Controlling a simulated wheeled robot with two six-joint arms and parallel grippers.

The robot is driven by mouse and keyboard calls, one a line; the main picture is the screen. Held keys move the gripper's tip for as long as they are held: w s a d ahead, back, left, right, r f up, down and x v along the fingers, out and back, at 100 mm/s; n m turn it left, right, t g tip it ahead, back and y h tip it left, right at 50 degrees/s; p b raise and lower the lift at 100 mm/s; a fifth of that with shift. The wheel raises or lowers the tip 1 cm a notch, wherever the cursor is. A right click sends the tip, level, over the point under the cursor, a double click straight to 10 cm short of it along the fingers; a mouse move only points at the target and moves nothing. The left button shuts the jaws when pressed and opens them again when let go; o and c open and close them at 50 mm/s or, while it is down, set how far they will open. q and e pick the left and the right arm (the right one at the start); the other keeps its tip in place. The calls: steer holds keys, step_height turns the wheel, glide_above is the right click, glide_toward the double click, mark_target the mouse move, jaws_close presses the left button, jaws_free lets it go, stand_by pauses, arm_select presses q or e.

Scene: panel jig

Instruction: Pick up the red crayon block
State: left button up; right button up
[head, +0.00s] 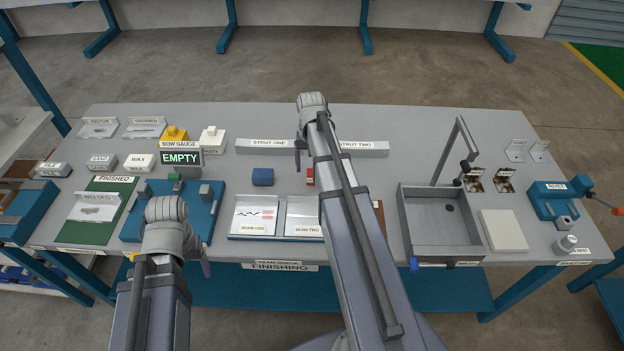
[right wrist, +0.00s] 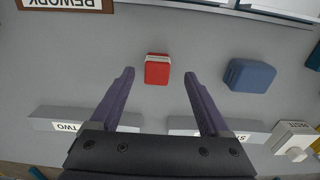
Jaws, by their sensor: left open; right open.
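The red crayon block (right wrist: 157,70) lies on the grey table in the right wrist view, just beyond the gap between my right gripper's fingertips. In the head view the red crayon block (head: 310,177) shows as a small red piece partly hidden by my right arm. My right gripper (right wrist: 158,74) is open and empty, with its two purple fingers on either side of the gap. In the head view its fingers (head: 300,150) are mostly hidden by my arm. My left gripper (head: 205,262) is at the table's front left, its fingers largely hidden by the wrist.
A blue block (head: 262,177) lies left of the red one and also shows in the right wrist view (right wrist: 249,76). Strut holders (head: 265,147) stand behind. Seam cards (head: 255,216) lie in front. A grey sink tray (head: 408,225) stands to the right.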

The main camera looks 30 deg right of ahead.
mark_target(312, 172)
steer(key=f+b, duration=0.5)
steer(key=shift+w+d+f, duration=0.1)
steer(key=shift+w+d, duration=0.15)
steer(key=shift+d, duration=0.1)
jaws_close()
stand_by(0.4)
